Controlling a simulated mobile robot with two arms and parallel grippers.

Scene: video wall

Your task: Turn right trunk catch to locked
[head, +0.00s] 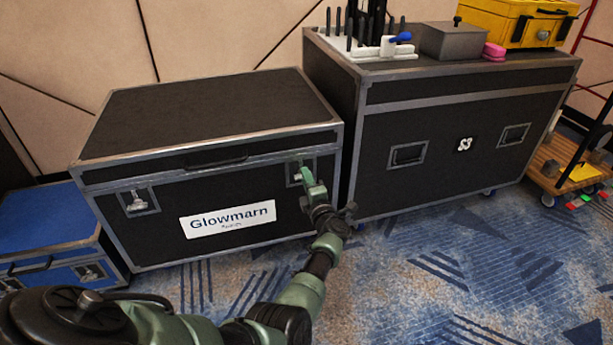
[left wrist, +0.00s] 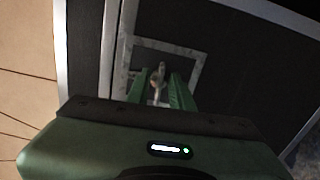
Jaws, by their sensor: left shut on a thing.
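The right trunk catch (left wrist: 158,74) sits in a square metal recess on the front of the black trunk (head: 215,105), at its right end. My left gripper (head: 303,176) reaches this catch, and in the head view it hides most of it. In the left wrist view the green fingers (left wrist: 158,92) stand on both sides of the catch's metal key and are shut on it. The angle of the key is hard to read there. The left trunk catch (head: 137,201) shows in its own recess. My right gripper is not in view.
A larger black case (head: 430,180) marked S3 stands close on the right, with a grey box (head: 452,42) and a yellow case (head: 518,22) on top. A blue case (head: 45,225) stands at the left. A wooden cart (head: 560,165) is at the far right. Carpet in front is clear.

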